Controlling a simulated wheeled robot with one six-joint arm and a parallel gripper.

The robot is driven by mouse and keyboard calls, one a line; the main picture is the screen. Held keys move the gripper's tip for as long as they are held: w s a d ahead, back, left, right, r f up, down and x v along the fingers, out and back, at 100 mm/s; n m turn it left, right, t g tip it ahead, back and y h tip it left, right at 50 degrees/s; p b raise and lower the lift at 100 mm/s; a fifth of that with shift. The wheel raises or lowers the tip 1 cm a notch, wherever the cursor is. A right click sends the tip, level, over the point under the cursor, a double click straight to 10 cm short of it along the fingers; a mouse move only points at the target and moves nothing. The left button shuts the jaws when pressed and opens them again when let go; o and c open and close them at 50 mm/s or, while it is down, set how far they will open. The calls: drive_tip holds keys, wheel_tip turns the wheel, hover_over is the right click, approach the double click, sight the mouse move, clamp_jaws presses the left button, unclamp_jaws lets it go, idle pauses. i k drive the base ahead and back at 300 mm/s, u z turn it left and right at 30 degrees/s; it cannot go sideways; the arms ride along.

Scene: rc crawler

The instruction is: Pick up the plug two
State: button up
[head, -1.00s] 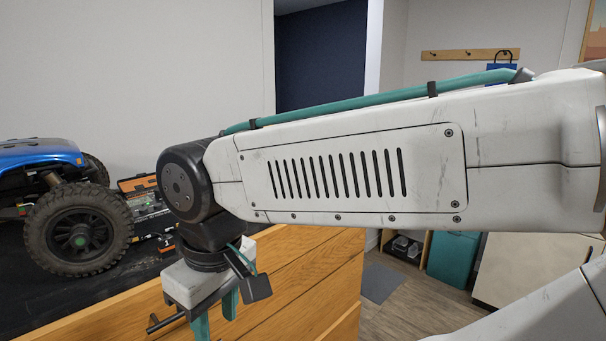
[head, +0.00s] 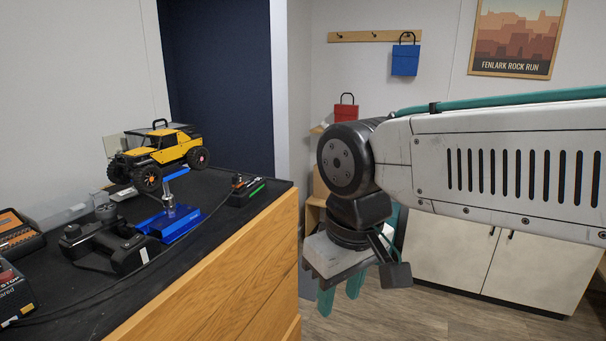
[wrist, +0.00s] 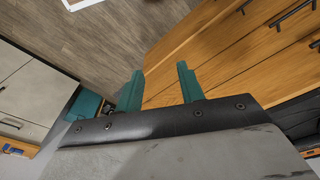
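I cannot make out a thing that is clearly plug two. A small dark block (head: 243,187) with an orange part and a green strip lies near the right end of the black bench top, and its details are too small to tell. My gripper (head: 340,294) points down beyond the bench's right edge, over the floor. In the wrist view its two teal fingers (wrist: 159,76) stand apart with nothing between them.
On the black bench top (head: 100,305) are a yellow crawler (head: 160,152), a blue stand (head: 172,222) and a black controller (head: 105,245). Wooden drawers (head: 225,275) form the bench front. A pale cabinet (head: 520,265) stands at the right, with open floor before it.

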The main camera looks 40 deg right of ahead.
sight(241, 184)
drive_tip(key=u, duration=0.05)
drive_tip(key=k, duration=0.4)
drive_tip(key=z, duration=1)
drive_tip(key=i, duration=1.3)
drive_tip(key=u, duration=0.8)
